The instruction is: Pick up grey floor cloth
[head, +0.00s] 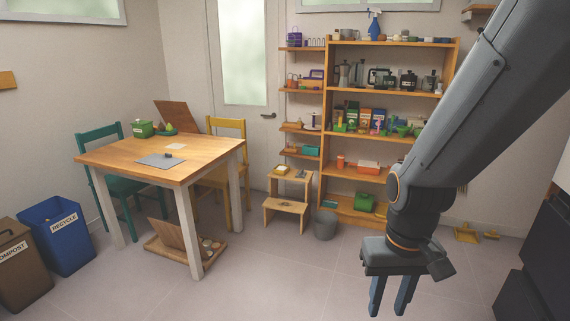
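A flat grey piece that looks like a cloth or mat (158,161) lies on the wooden table at the left. I cannot tell for sure that this piece is the grey floor cloth, and I see no other clear grey cloth. My gripper (389,308) hangs at the lower right, pointing down over the floor, far from the table. Its two fingers are apart with nothing between them.
The wooden table (120,153) has a teal chair (97,136) and a yellow chair (232,129) around it. Blue (66,240) and brown (22,268) bins stand left. The middle floor is clear.

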